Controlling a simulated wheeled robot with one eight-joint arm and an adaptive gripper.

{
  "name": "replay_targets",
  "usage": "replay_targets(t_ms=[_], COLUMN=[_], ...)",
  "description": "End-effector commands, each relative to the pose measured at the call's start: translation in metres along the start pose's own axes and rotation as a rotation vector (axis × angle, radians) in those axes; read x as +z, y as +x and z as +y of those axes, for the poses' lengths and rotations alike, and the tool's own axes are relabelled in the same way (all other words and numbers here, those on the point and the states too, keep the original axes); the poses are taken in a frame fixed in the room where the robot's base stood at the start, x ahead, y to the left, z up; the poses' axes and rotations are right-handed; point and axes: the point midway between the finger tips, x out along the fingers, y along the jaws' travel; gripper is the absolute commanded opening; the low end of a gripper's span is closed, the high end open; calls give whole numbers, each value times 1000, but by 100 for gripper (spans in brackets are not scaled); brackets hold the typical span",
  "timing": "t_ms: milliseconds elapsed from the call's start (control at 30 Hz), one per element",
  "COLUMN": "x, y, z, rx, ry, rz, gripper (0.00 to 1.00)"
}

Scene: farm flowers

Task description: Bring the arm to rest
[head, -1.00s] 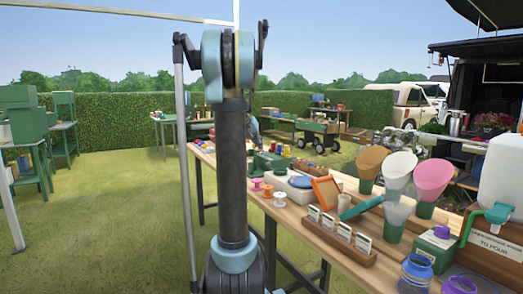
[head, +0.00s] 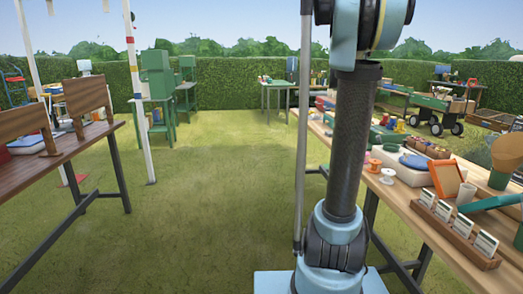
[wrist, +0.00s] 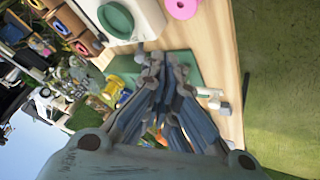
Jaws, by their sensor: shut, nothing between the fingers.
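My gripper (wrist: 163,64) shows in the wrist view with its fingers together and nothing between them. In that tilted view it appears over the wooden table (wrist: 212,52), in front of a green object and a white box with a green round top (wrist: 132,28). I cannot tell its height above the table. In the head view my arm stands upright right of centre. The gripper itself is not visible there.
The long wooden table (head: 412,215) stands at the right, with an orange frame (head: 446,177) and a card rack (head: 455,232) on it. A dark brown table (head: 72,150) is at the left beside a white pole (head: 138,95). Open grass (head: 215,190) lies between.

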Motion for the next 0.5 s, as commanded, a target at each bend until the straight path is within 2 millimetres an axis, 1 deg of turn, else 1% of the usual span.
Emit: replay_targets(t_ms=[33,167,200,367,400,467,500], x=[20,70,86,149,165,189,205], y=[-8,-25,-29,-44,-47,-51,-53], z=[-5,-17,-20,-33,-35,-40,-42], rx=[-19,-69,-86,-151,-166,-191,-208], ry=[-17,-64,-79,-140,-156,-179,-196], rz=[-11,-43,-53,-91,-100,-115,-123], gripper=[0,0,0,0,0,0,0])
